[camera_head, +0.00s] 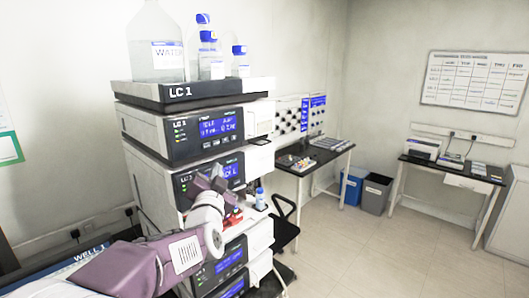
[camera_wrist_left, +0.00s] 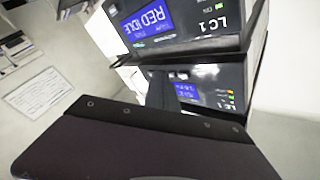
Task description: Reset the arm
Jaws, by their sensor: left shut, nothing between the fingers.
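My left arm comes in from the lower left in the head view. Its left gripper (camera_head: 217,174) is in front of the LC 1 column stack (camera_head: 177,135), beside a lit blue module screen. It is shut, with nothing between the fingers. In the left wrist view the dark gripper body fills the bottom, and the stack's modules (camera_wrist_left: 215,25) appear upside down behind it, one screen reading "RED IDLE". I cannot tell whether the gripper touches the stack. My right gripper is not in view.
A water bottle (camera_head: 157,45) and smaller blue-capped bottles (camera_head: 239,62) stand on the stack's top tray. A small blue-capped bottle (camera_head: 260,199) is right of the gripper. A side table (camera_head: 330,155), blue bin (camera_head: 352,188) and grey bin (camera_head: 376,194) stand behind. The floor at right is clear.

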